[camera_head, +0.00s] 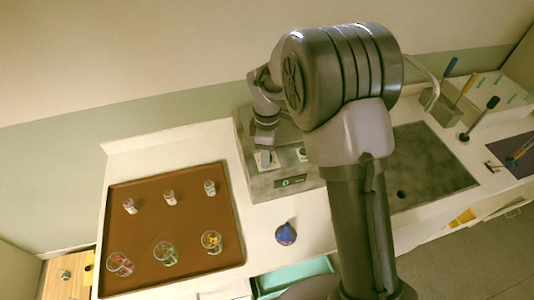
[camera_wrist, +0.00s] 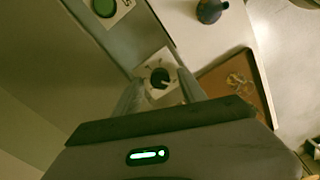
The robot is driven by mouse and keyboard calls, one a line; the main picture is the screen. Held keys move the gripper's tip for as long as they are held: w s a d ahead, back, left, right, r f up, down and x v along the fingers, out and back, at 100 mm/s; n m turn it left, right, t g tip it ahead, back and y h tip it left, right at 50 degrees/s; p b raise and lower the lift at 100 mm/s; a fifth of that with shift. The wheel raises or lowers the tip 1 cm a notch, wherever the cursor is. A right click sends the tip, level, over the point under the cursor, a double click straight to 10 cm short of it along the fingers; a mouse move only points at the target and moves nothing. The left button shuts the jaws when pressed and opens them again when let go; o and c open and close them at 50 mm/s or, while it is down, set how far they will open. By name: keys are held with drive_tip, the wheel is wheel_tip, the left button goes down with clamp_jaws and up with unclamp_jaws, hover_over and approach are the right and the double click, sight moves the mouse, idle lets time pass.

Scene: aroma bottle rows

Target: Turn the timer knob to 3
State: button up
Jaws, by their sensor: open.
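The timer knob (camera_wrist: 160,77) is a small dark knob on a white square dial plate (camera_wrist: 157,67), seen in the wrist view. My gripper (camera_wrist: 161,80) is open, with one finger on each side of the knob; I cannot tell whether they touch it. In the head view my gripper (camera_head: 265,148) points down over the dial plate (camera_head: 263,162) on the grey panel (camera_head: 262,184) and largely hides the knob. A small display (camera_head: 291,181) with green digits, apparently a 0, is in front. The dial marks are too small to read.
A green round button (camera_wrist: 104,6) is near the knob; it also shows in the head view (camera_head: 302,153). A brown tray (camera_head: 190,210) with several glasses and small jars stands left. A dark blue flask (camera_head: 286,235) stands in front. My arm hides part of the counter.

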clamp_jaws()
